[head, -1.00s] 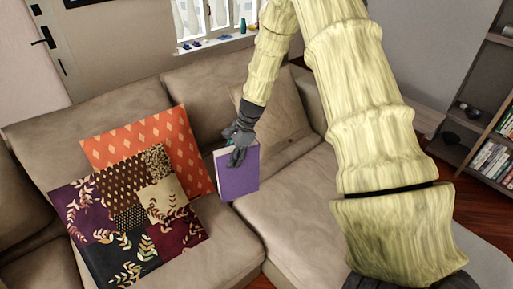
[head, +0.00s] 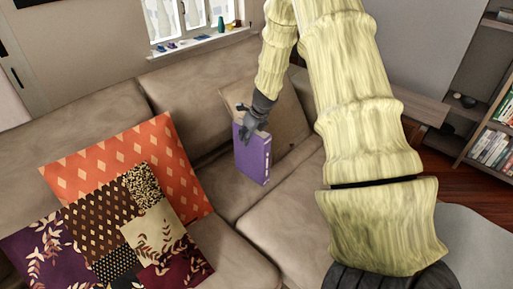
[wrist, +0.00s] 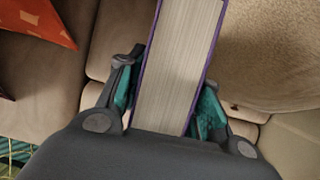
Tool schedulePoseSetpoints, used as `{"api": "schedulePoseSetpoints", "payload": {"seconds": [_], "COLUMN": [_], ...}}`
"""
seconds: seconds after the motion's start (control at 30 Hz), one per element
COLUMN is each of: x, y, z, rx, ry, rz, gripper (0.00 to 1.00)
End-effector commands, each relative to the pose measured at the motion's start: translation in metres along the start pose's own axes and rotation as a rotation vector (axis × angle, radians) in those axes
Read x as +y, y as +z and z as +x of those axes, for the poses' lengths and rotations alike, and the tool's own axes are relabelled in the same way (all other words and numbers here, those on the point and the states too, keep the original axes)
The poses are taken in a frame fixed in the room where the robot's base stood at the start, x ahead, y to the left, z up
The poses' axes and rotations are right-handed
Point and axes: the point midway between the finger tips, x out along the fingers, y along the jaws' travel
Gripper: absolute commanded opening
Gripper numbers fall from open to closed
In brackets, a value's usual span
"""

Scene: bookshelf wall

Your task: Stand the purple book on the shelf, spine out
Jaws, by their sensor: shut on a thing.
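The purple book (head: 252,156) hangs upright and slightly tilted over the sofa in the head view, its purple cover and a side with pale marks showing. My gripper (head: 254,130) is shut on its upper end. In the wrist view the book (wrist: 177,65) points away between the two fingers of my gripper (wrist: 165,105), with its cream page edges facing the camera. The bookshelf (head: 478,165) stands at the right edge of the head view, with a row of books on a lower shelf; much of it is out of frame.
The beige sofa (head: 110,110) fills the left and middle. An orange cushion (head: 130,165) and a patchwork cushion (head: 85,235) lean on it. A window sill (head: 200,42) with small objects is behind. Wooden floor (head: 450,150) shows before the bookshelf.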

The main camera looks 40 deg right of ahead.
Motion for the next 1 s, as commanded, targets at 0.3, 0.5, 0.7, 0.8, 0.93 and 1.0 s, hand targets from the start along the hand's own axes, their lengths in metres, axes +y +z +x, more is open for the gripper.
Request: {"api": "schedulePoseSetpoints", "payload": {"seconds": [0.3, 0.5, 0.7, 0.8, 0.93, 1.0], "x": [0.015, 0.037, 0.058, 0.069, 0.08, 0.084], "y": [0.021, 0.045, 0.067, 0.078, 0.09, 0.094], "z": [0.011, 0.024, 0.037, 0.043, 0.05, 0.052], "rx": [-0.002, -0.003, -0.002, -0.002, -0.002, -0.002], "ry": [-0.011, -0.011, -0.012, -0.011, -0.011, -0.011], "rz": [0.021, 0.021, 0.019, 0.02, 0.021, 0.022], "gripper": [0.0, 0.0, 0.0, 0.0, 0.0, 0.0]}}
